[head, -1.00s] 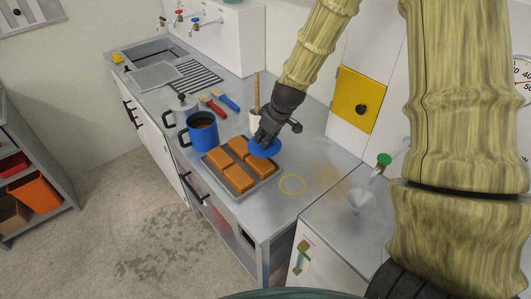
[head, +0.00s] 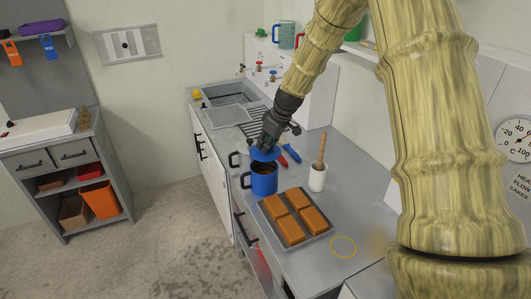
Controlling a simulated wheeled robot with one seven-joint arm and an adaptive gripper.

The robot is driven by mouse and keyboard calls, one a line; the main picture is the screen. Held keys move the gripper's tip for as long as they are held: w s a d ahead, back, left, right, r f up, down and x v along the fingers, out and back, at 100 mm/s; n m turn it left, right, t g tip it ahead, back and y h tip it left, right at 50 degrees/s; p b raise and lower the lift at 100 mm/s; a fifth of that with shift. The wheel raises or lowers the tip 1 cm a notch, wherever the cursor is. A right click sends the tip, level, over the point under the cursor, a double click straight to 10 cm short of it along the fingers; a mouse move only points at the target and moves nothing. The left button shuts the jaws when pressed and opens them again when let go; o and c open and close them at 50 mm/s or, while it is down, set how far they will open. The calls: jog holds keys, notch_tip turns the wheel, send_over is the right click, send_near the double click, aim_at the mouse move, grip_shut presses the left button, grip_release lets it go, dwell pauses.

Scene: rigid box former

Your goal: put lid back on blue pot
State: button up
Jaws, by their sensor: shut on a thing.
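The blue pot (head: 264,183) stands upright on the grey counter, with a black handle on its left and a dark brown inside showing below its rim. My gripper (head: 266,146) is shut on the blue lid (head: 264,154). It holds the lid above the pot, toward the back of its opening in the picture. A narrow strip of the pot's opening shows beneath the lid, so the lid looks apart from the rim. The exact height of the gap is hard to tell. The fingertips are partly hidden by the gripper's own body.
A tray (head: 329,239) of orange-brown blocks sits in front of the pot. A white cup (head: 318,178) with a wooden-handled tool stands to the right. A grey pot stands partly hidden behind, beside red and blue-handled tools.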

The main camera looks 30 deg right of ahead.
jog(key=shift+w+a, duration=0.1)
jog(key=shift+w, duration=0.05)
jog(key=shift+f+b, duration=0.45)
jog(key=shift+f, duration=0.15)
jog(key=shift+f+b, duration=1.45)
jog(key=shift+f, duration=1.1)
jog(key=shift+f, duration=0.1)
dwell(0.4)
jog(key=o, duration=1.1)
jog(key=shift+o, duration=0.8)
jog(key=o, duration=0.3)
